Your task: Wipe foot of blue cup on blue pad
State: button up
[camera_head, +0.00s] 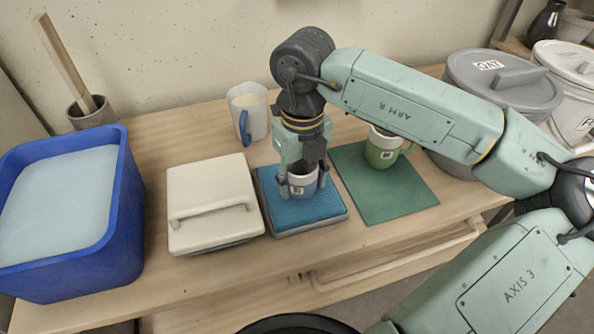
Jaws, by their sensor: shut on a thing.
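The blue pad (293,217) is a blue sheet on a grey base near the table's middle. My gripper (303,183) points down over it and is shut on a small cup (303,185) with a dark blue-grey body and a pale label, which I take to be the blue cup. The cup is upright, low over the pad. I cannot tell whether its foot touches the pad. My fingers hide part of its sides and rim.
A green mat (408,201) with a green cup (381,154) lies right. A white lidded box (212,193) stands left. A white jug (249,105) with a blue handle stands behind. A blue bucket (125,225) fills the far left. Lidded buckets (505,92) stand right.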

jog(key=shift+s+d, duration=0.2)
jog(key=shift+s, duration=0.4)
jog(key=shift+s+d, duration=0.2)
jog(key=shift+s, duration=0.4)
jog(key=shift+w+a+b, duration=0.35)
jog(key=shift+w, duration=0.75)
jog(key=shift+w+a+b, duration=0.4)
jog(key=shift+w, duration=0.75)
jog(key=shift+w+a+b, duration=0.35)
jog(key=shift+w, duration=0.75)
jog(key=shift+s+d+f+b, duration=0.1)
jog(key=shift+s+d+b, duration=0.25)
jog(key=shift+s, duration=0.75)
jog(key=shift+s+d+b, duration=0.2)
jog(key=shift+s+d, duration=0.2)
jog(key=shift+s, duration=0.75)
jog(key=shift+s+d+f+b, duration=0.1)
jog(key=shift+s+d+b, duration=0.25)
jog(key=shift+s, duration=0.75)
jog(key=shift+w+a+r+b, duration=0.1)
jog(key=shift+w+a, duration=0.25)
jog(key=shift+w, duration=0.8)
jog(key=shift+w+a+r+b, duration=0.15)
jog(key=shift+w+a, duration=0.25)
jog(key=shift+w, duration=0.7)
jog(key=shift+w+a+f+b, duration=0.1)
jog(key=shift+w+a, duration=0.25)
jog(key=shift+w, duration=0.8)
jog(key=shift+r, duration=0.15)
